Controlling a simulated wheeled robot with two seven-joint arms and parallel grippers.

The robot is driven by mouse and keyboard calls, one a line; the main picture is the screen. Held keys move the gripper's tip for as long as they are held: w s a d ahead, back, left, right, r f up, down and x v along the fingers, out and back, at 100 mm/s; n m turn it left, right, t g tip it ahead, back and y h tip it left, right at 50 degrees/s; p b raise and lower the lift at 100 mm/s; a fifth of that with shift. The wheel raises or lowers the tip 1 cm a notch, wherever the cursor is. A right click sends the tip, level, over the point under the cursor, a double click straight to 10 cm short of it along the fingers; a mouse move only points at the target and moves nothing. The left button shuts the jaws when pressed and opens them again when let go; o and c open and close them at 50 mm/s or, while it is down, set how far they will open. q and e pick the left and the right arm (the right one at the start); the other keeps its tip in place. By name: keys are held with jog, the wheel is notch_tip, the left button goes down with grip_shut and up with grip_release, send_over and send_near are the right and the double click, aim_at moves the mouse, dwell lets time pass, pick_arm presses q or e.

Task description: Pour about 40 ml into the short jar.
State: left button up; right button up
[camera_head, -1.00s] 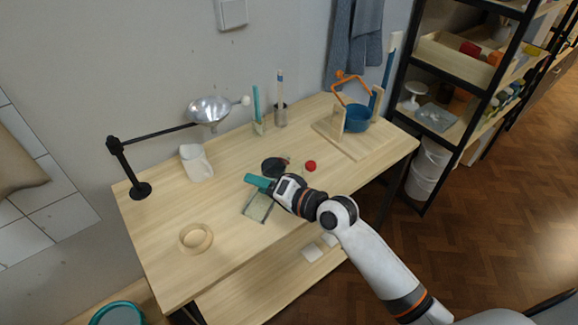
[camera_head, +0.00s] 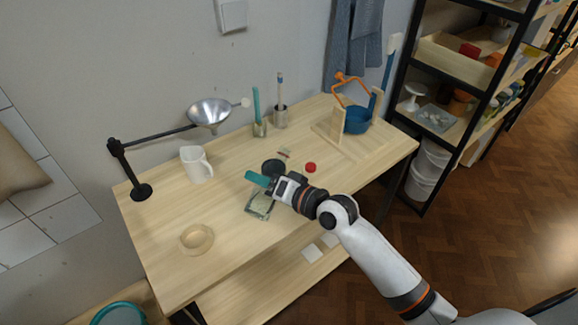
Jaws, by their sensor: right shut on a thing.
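My right gripper (camera_head: 276,184) reaches over the table from the lower right, low over the wood. It is shut on a small teal piece (camera_head: 257,179) that sticks out to the left of its jaws; the gripper hides the rest. Just below it lies a flat, squarish clear-looking thing (camera_head: 260,206) with pale contents. A dark round vessel (camera_head: 273,168) stands just behind the gripper. A white jug (camera_head: 197,165) stands upright at the back left, its handle to the right. I cannot tell which thing is the short jar. My left gripper is out of view.
A metal funnel (camera_head: 210,113) hangs on a black stand arm (camera_head: 160,136). A wooden ring-shaped thing (camera_head: 197,239) lies front left. A red round thing (camera_head: 311,167) is right of the dark vessel. Tool holders (camera_head: 280,117) and a wooden frame with a blue pot (camera_head: 357,119) stand behind.

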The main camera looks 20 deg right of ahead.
aim_at(266, 168)
jog(key=r, duration=0.1)
jog(key=r+n, duration=0.1)
jog(key=p, duration=0.1)
jog(key=shift+w+d+r+n+t, duration=0.3)
jog(key=shift+w+d+r, duration=0.1)
jog(key=shift+w+d+n+t+h, duration=0.3)
jog(key=shift+d+n+t, duration=0.1)
jog(key=shift+n, duration=0.6)
jog(key=f+n+b, duration=0.2)
jog(key=f+n+t+b, duration=0.1)
jog(key=n, duration=0.1)
jog(key=shift+a, duration=0.25)
notch_tip(266, 168, up, 2)
jog(key=shift+r+n+t+p, duration=0.15)
jog(key=shift+n+t+p, duration=0.15)
jog(key=shift+n+p, duration=0.25)
jog(key=shift+r+n, duration=0.55)
jog(key=shift+r, duration=0.05)
jog(key=shift+s+f, duration=0.1)
